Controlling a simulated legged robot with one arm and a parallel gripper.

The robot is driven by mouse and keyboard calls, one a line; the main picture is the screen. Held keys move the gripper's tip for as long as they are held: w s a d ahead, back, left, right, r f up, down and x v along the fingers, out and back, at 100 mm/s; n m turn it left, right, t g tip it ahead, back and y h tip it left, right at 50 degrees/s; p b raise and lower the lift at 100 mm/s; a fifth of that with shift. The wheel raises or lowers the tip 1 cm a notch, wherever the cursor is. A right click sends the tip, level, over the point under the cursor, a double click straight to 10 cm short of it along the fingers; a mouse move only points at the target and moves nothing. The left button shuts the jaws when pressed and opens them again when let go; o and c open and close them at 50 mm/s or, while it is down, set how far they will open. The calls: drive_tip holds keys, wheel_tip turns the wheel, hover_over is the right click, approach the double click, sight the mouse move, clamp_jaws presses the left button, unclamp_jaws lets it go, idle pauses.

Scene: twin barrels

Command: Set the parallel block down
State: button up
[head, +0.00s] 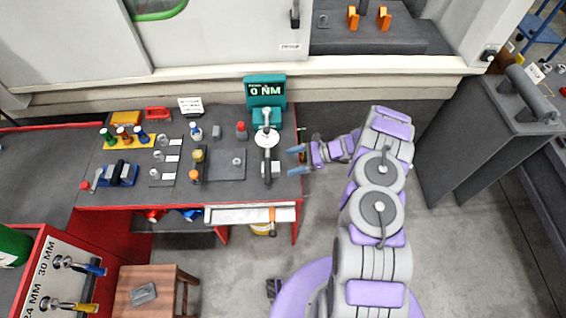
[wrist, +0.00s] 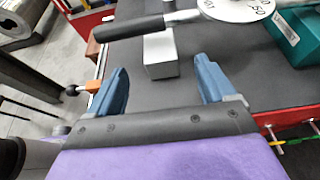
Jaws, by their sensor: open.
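A light grey rectangular block (head: 276,168), which looks like the parallel block, rests on the dark bench top near its right edge. In the wrist view the block (wrist: 161,71) shows ahead of my fingers, with its far part under or behind a black handle. My gripper (head: 291,160) is at the bench's right edge, pointing left towards the block. In the wrist view its blue fingers (wrist: 161,75) are spread, with clear gaps to the block on both sides. Nothing is held between them.
The black handle (wrist: 149,26) runs from a white dial (wrist: 236,8) beside a teal torque display (head: 265,92). Small bottles, a dark square plate (head: 227,164) and a blue-based tool (head: 118,175) stand further left. A wooden stool (head: 150,280) is at lower left.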

drive_tip(key=shift+d+r, duration=0.2)
drive_tip(key=shift+d, duration=0.15)
drive_tip(key=s+a+r+n+g+h, duration=0.1)
drive_tip(key=s+a+r+n+g, duration=0.15)
drive_tip(key=r, duration=0.55)
drive_tip(key=s+a+r+n+g, duration=0.1)
drive_tip(key=a+r+n, duration=0.2)
drive_tip(key=r, duration=0.4)
drive_tip(key=s+a+r+n+g+h, duration=0.1)
drive_tip(key=s+r+n+h, duration=0.4)
drive_tip(key=s+r, duration=0.65)
drive_tip(key=s+d+r+n+h, duration=0.2)
drive_tip(key=s+d+r, duration=0.1)
drive_tip(key=s, duration=0.5)
drive_tip(key=s+d+r+n+t+h, duration=0.1)
drive_tip(key=s+d+r+n+h, duration=0.2)
drive_tip(key=s, duration=0.5)
drive_tip(key=s+d+r+n+t+h, duration=0.1)
drive_tip(key=s+d+r+n+h, duration=0.1)
drive_tip(key=s, duration=0.6)
wheel_tip(320, 180, up, 3)
drive_tip(key=shift+d+f+n, duration=0.2)
drive_tip(key=shift+d+n, duration=0.25)
drive_tip(key=shift+d, duration=0.8)
